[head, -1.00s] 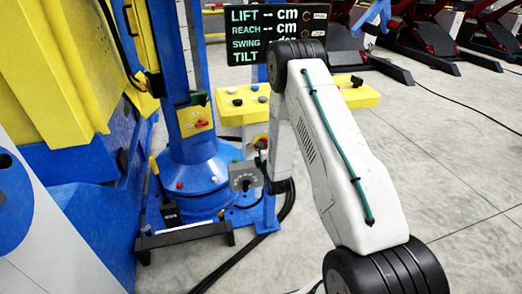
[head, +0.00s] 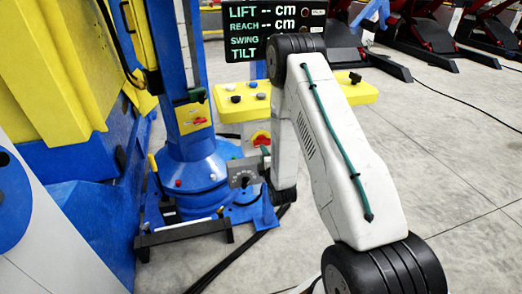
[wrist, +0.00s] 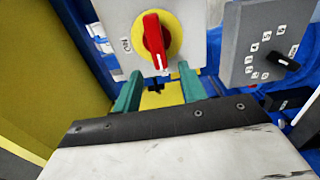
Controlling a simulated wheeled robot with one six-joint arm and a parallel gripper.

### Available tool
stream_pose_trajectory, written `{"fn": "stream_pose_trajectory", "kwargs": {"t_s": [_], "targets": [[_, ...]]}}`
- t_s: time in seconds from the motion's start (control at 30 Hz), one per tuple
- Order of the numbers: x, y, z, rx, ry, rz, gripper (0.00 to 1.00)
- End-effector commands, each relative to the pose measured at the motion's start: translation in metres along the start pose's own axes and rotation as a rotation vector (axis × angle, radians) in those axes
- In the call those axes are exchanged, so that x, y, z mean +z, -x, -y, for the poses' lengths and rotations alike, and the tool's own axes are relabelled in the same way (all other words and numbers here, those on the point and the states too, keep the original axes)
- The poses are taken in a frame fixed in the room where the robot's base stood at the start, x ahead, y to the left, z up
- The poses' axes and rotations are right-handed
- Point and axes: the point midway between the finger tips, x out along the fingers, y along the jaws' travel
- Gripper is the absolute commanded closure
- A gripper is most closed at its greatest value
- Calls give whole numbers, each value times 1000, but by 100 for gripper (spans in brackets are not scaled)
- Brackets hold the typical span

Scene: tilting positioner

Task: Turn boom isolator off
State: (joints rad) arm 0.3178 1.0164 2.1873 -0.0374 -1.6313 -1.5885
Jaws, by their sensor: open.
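A red rotary handle (wrist: 153,36) sits on a yellow disc (wrist: 171,26) on a pale grey plate (wrist: 112,14) in the wrist view. Its white-marked end points down, towards my gripper. A small label (wrist: 125,45) lies left of the disc, too small to read. My gripper (wrist: 160,76) is open, with its two green fingers just below the handle and nothing between them.
A grey box with a black selector knob (wrist: 285,61) stands close on the right. In the head view, a red lever (head: 194,122) is on the blue column (head: 190,150). The display (head: 268,32) shows dashes. Yellow machine parts stand left; open floor lies right.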

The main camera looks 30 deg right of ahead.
Motion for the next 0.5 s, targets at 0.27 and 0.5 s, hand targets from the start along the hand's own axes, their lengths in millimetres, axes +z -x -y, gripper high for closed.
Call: {"fn": "stream_pose_trajectory", "kwargs": {"t_s": [0.27, 0.5], "targets": [[0, 17, 0, 1, 0, 0, 58], [0, 17, 0, 0, 0, 0, 58]]}}
